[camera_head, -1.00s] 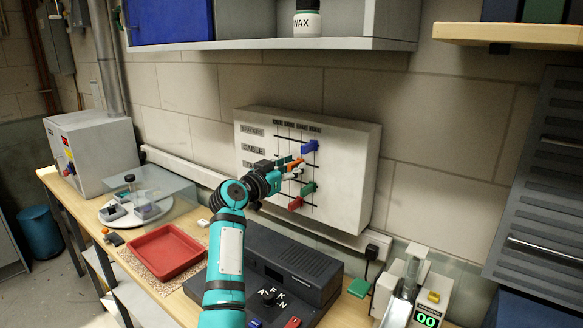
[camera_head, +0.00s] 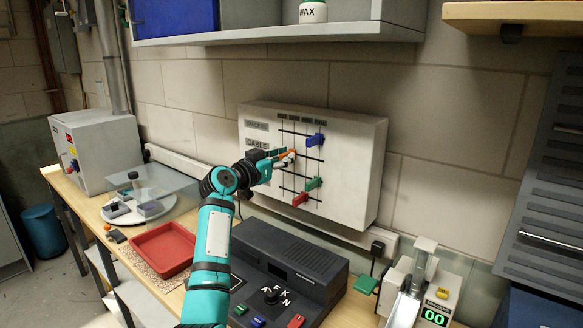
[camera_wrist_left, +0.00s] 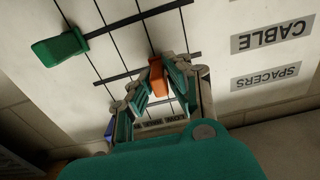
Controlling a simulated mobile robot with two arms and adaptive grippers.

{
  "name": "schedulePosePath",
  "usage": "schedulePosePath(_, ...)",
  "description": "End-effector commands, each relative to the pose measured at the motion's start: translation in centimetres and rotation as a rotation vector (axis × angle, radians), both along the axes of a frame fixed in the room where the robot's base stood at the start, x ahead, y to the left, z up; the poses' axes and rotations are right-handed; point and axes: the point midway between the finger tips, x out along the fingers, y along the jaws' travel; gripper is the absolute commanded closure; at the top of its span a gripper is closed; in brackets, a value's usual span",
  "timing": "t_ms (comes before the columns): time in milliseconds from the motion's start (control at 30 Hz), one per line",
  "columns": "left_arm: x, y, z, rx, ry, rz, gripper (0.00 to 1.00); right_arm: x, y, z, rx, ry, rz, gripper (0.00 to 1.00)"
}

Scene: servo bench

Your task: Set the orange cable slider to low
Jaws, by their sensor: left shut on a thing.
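The white panel (camera_head: 350,150) on the wall carries coloured sliders on horizontal rails with row labels at the left. The orange cable slider (camera_head: 292,154) is on the rail beside the CABLE label (camera_head: 259,144), left of the blue slider (camera_head: 316,140). My left gripper (camera_head: 282,160) is shut on it and partly covers it. In the left wrist view, which sees the panel upside down, the orange slider (camera_wrist_left: 156,75) is between the fingertips (camera_wrist_left: 160,86). The column labels (camera_wrist_left: 162,123) there are partly hidden by the fingers. My right gripper is not in view.
A green slider (camera_head: 313,183) and a red slider (camera_head: 300,199) are on lower rails, close below the gripper. A dark console (camera_head: 290,252) and a red tray (camera_head: 163,250) are on the bench below. A shelf (camera_head: 340,54) overhangs above the panel.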

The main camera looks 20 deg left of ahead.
Motion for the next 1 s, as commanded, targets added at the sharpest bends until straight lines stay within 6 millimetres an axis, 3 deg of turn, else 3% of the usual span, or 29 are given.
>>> schedulePosePath(233,0.0,-0.1,-0.2,-0.002,0.006,-0.002,1.00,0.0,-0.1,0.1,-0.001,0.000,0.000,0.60)
schedulePosePath(267,0.0,-0.1,-0.2,-0.002,0.006,-0.002,0.82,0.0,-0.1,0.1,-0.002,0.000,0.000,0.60)
schedulePosePath(400,0.0,-0.1,-0.2,-0.002,0.005,-0.002,0.64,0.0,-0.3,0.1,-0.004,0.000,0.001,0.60)
schedulePosePath(767,-0.4,0.1,-0.2,-0.002,0.004,0.000,0.63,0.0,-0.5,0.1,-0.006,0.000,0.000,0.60)
schedulePosePath(1000,-3.8,1.5,-0.2,0.001,0.003,0.002,0.63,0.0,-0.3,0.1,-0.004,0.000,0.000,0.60)
